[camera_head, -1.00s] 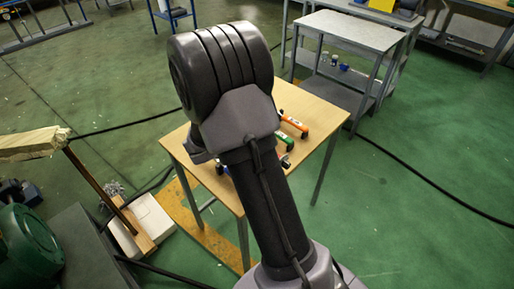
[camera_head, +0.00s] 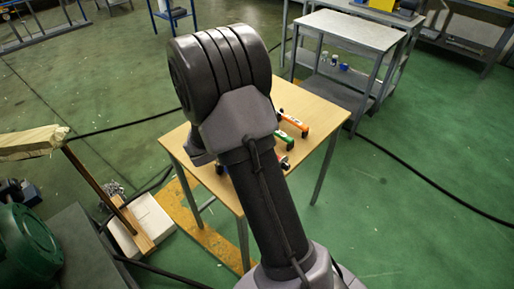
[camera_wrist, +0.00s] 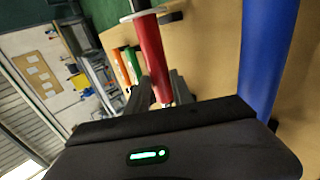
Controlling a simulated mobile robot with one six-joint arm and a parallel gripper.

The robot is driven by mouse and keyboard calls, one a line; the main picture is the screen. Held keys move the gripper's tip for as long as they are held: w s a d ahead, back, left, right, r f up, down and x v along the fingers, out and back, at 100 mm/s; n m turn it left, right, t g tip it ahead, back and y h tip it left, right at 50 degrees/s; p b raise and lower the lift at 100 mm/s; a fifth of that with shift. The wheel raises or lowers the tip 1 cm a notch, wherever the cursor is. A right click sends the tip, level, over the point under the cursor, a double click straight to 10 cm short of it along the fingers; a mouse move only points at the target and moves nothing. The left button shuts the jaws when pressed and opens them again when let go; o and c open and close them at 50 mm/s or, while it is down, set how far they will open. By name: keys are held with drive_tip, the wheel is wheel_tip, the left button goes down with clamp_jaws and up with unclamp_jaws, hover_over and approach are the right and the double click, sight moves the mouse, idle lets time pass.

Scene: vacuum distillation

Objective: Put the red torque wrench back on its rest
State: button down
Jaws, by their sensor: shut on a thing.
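The red torque wrench (camera_wrist: 150,50) is between the fingers of my gripper (camera_wrist: 160,95) in the wrist view, and the gripper is shut on it. A pale disc-like part shows at its far end. A blue handle (camera_wrist: 268,55) stands large at the right of the wrist view, apart from the red one. Green (camera_wrist: 131,65) and orange (camera_wrist: 121,70) handles lie to the left. My arm hides the gripper in the head view. I cannot make out the rest or whether the wrench touches it.
The wooden table (camera_head: 313,108) carries the coloured tools. The green tool (camera_head: 286,139) and orange tool (camera_head: 294,123) lie near its right side. A grey metal cart (camera_head: 355,32) stands behind. A white box (camera_head: 152,222) is on the floor at left. Floor to the right is mostly clear.

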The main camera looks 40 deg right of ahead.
drive_tip(key=shift+f, duration=0.85)
drive_tip(key=c, duration=1)
unclamp_jaws()
drive_tip(key=shift+c, duration=0.2)
drive_tip(key=shift+a, duration=0.1)
drive_tip(key=p+v, duration=0.6)
drive_tip(key=v, duration=1)
drive_tip(key=s+a+r+m+t+y, duration=0.4)
drive_tip(key=s+a+r+y, duration=0.8)
drive_tip(key=s+a+r, duration=0.4)
wheel_tip(320, 180, up, 2)
drive_tip(key=shift+a+r+m+t, duration=0.1)
drive_tip(key=shift+a+m+t, duration=0.3)
drive_tip(key=shift+a+m, duration=0.5)
